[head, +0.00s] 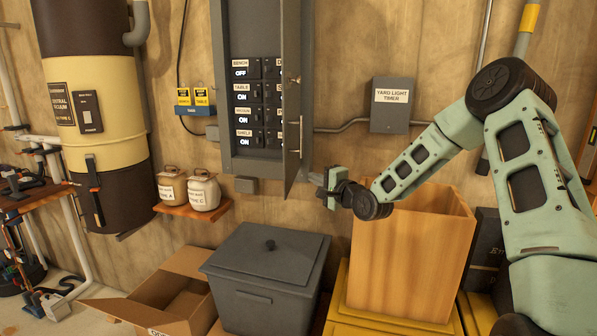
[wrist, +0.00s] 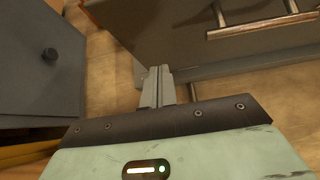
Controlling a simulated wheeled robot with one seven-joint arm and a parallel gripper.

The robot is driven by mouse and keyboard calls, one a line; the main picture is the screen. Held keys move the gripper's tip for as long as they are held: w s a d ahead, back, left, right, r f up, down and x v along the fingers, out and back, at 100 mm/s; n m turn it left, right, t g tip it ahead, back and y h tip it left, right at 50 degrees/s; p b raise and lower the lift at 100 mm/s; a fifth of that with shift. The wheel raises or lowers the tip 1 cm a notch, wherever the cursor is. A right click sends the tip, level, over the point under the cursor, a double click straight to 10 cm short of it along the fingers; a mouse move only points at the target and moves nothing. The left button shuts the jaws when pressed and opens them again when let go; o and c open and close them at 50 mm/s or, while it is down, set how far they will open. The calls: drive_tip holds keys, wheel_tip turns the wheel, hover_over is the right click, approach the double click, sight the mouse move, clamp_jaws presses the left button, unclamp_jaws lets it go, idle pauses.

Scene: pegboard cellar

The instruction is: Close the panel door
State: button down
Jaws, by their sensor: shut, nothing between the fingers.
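The grey panel door (head: 291,50) stands open, swung out at the right side of the grey electrical panel (head: 219,90). Its bar handle (head: 300,137) is on the face turned right. My gripper (head: 318,178) is shut and empty, just right of the door's lower end. In the wrist view the shut fingertips (wrist: 157,72) point at the door (wrist: 180,32), with the handle (wrist: 262,25) to their upper right. I cannot tell whether the fingers touch the door. The door hides part of the right column of labelled switches (head: 256,105).
A grey lidded bin (head: 265,265), an open cardboard box (head: 180,290) and a tall wooden box (head: 408,260) stand below. Two jars sit on a small shelf (head: 193,212) at left.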

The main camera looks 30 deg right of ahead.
sight(290, 172)
drive_tip(key=shift+w+a+p, duration=0.6)
drive_tip(key=shift+w+a, duration=0.25)
drive_tip(key=shift+w, duration=0.2)
drive_tip(key=shift+w+a+p, duration=0.6)
drive_tip(key=shift+w+a, duration=0.25)
drive_tip(key=shift+w, duration=0.2)
drive_tip(key=shift+a, duration=0.1)
